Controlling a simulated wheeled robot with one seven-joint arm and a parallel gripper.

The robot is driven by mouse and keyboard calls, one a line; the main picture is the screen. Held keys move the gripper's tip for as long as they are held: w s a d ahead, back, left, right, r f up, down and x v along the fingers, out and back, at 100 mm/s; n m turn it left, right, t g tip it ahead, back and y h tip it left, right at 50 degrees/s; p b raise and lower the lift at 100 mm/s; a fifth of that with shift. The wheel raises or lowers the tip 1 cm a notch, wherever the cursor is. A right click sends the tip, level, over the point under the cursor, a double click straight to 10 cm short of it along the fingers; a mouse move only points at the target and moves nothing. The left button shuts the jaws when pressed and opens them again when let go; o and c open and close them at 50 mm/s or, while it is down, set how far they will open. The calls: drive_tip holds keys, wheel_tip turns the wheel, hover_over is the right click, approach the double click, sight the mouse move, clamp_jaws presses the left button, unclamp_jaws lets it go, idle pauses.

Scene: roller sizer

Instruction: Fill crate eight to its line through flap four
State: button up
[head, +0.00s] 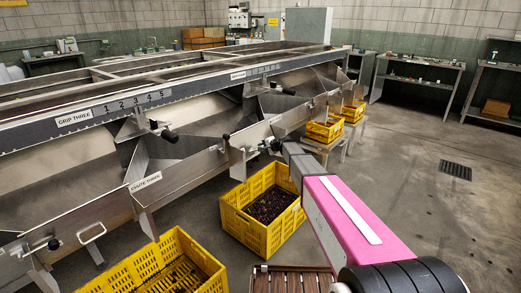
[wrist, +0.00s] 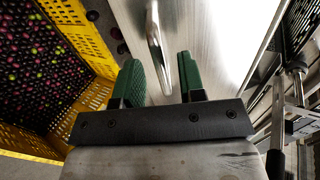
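My gripper (wrist: 162,76) is open in the wrist view, its two green-padded fingers on either side of a shiny metal handle (wrist: 156,42). The handle appears between or just ahead of the fingertips, nearer the left one; contact is not clear. It stands before a bare metal sheet (wrist: 208,35). A yellow crate (wrist: 88,32) at the left holds many dark purple, red and green fruits (wrist: 38,62). In the head view my arm reaches to the chute front above a yellow crate (head: 246,228) partly filled with dark fruit. No crate number or flap-four label is readable.
The long metal sizer (head: 95,120) bears "GRIP THREE" and "CHUTE THREE" labels. An empty-looking yellow crate (head: 150,262) stands in front. Farther yellow crates (head: 323,131) rest on stands. A slatted wooden stand (head: 290,280) is at the bottom. The floor at right is clear around a drain (head: 455,170).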

drive_tip(key=v, duration=0.8)
drive_tip(key=shift+s+d+r, duration=0.2)
drive_tip(key=shift+d+r, duration=0.05)
idle(3.3)
drive_tip(key=c, duration=0.4)
drive_tip(key=s+a, duration=0.1)
drive_tip(key=s, duration=0.2)
drive_tip(key=s+a+f, duration=0.1)
drive_tip(key=s, duration=0.2)
drive_tip(key=s+a, duration=0.1)
drive_tip(key=s, duration=0.3)
drive_tip(key=shift+a+f, duration=0.35)
clamp_jaws()
drive_tip(key=x, duration=1.4)
drive_tip(key=shift+f, duration=0.35)
